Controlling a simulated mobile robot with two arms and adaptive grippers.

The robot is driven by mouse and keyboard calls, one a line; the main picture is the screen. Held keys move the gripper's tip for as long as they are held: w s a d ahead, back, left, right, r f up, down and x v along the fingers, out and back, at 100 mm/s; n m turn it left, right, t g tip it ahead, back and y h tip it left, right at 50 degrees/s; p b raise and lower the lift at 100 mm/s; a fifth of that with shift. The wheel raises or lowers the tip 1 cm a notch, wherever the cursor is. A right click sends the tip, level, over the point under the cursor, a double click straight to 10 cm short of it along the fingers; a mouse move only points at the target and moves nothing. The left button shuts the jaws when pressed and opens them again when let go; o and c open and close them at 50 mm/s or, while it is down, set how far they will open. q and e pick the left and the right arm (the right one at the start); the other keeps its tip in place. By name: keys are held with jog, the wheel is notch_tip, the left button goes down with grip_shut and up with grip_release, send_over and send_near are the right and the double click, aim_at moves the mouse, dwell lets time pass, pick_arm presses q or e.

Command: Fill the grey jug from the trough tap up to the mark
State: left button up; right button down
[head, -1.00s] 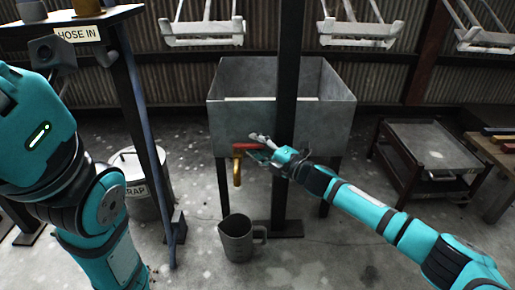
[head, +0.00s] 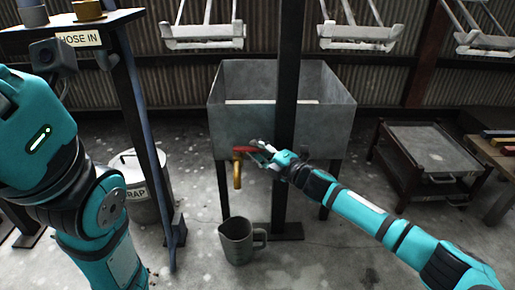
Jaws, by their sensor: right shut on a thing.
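The grey jug (head: 237,243) stands upright on the floor, with its handle to the right. The brass tap (head: 237,174) juts from the front of the grey metal trough (head: 238,118), and its outlet hangs above the jug. No water shows coming from it. The tap's red lever (head: 243,149) reaches right into my right gripper (head: 258,150), which is shut on it. The fingers hide the lever's right end. The mark and the inside of the jug cannot be made out. My left arm shows at the left, but its gripper is not visible.
A dark post (head: 287,90) stands before the trough. A scrap bin (head: 148,197) and a shelf with a HOSE IN sign (head: 79,39) are at left. A low metal cart (head: 430,150) is at right. White hangers (head: 360,33) hang overhead. Floor around the jug is clear.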

jog(key=shift+s+a+m+t+h+p, duration=0.1)
jog(key=shift+s+m+t+h+p, duration=0.25)
jog(key=shift+m+t+h, duration=0.25)
jog(key=shift+s+a+m+t+h+p, duration=0.1)
jog(key=shift+s+m+t+h+p, duration=0.25)
jog(key=shift+m+h, duration=0.3)
jog(key=shift+s+a+f+m+t+h+b, duration=0.2)
jog(key=shift+m+t+h, duration=0.3)
jog(key=shift+h, duration=0.35)
jog(key=shift+s+d+r+m+t+h+b, duration=0.15)
jog(key=shift+s+m+t+h, duration=0.15)
jog(key=shift+m+h, duration=0.45)
jog(key=shift+s+a+f+m+t+h+b, duration=0.1)
jog(key=shift+s+a+m+t+h, duration=0.25)
jog(key=shift+h, duration=0.6)
jog(key=shift+d+h, duration=0.2)
jog(key=shift+h, duration=0.1)
jog(key=c, duration=1.4)
grip_release()
jog(key=shift+w, duration=0.1)
jog(key=shift+o, duration=0.2)
jog(key=v, duration=1.2)
